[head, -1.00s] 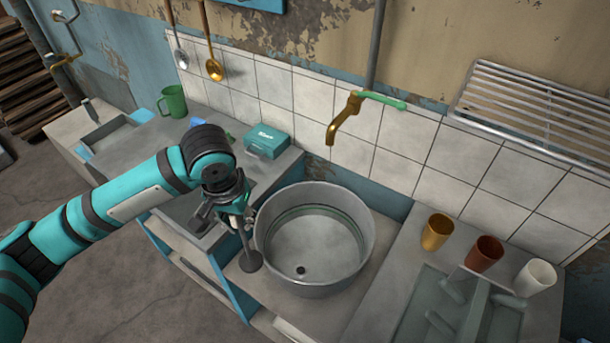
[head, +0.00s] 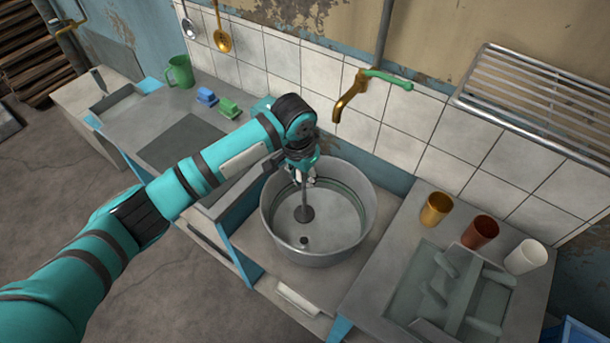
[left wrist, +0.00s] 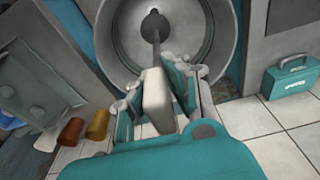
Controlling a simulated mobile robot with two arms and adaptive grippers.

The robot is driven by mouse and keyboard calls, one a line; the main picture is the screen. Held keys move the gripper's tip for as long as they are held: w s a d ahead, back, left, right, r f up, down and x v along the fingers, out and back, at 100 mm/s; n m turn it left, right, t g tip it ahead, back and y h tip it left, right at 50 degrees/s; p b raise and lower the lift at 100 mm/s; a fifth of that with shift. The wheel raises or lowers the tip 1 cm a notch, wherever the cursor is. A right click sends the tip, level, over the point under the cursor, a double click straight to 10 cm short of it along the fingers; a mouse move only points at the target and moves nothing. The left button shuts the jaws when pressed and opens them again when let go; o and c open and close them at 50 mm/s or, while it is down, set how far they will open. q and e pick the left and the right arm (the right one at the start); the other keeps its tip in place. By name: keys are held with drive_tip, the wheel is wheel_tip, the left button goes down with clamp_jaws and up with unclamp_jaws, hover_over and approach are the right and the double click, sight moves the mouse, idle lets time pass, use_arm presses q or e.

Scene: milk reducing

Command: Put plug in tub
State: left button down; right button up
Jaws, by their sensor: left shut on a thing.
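The plug (head: 304,214) is a dark round disc on the lower end of a thin upright rod. My left gripper (head: 301,176) is shut on the top of the rod and holds the plug over the tub (head: 355,245). The tub is a round grey metal basin with a dark drain hole (head: 303,240) in its floor. In the head view the disc shows just behind the hole, apart from it. In the left wrist view my gripper (left wrist: 155,100) grips a pale block-like handle, with the plug's disc (left wrist: 154,24) beyond it. My right gripper is not in view.
A brass tap (head: 350,95) is on the tiled wall behind the tub. Gold (head: 437,209), brown (head: 480,231) and white (head: 527,256) cups stand on the right counter. A teal box (left wrist: 290,78) shows in the left wrist view. Green and blue objects stand on the left counter.

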use_arm(q)
drive_tip(key=b, duration=0.8)
hover_over(304, 212)
drive_tip(key=f, duration=0.5)
drive_tip(key=w+f, duration=0.1)
drive_tip(key=f, duration=0.1)
drive_tip(key=shift+d+f, duration=0.1)
drive_tip(key=shift+f, duration=0.05)
drive_tip(key=shift+f+b, duration=0.8)
drive_tip(key=shift+f, duration=2.35)
drive_tip(key=shift+f+b, duration=0.45)
drive_tip(key=shift+f, duration=0.7)
drive_tip(key=shift+s+p, duration=0.1)
drive_tip(key=shift+p, duration=0.25)
drive_tip(key=shift+f+p, duration=0.35)
drive_tip(key=shift+f+p, duration=0.15)
drive_tip(key=shift+p, duration=0.15)
drive_tip(key=c, duration=0.6)
unclamp_jaws()
drive_tip(key=shift+c, duration=0.2)
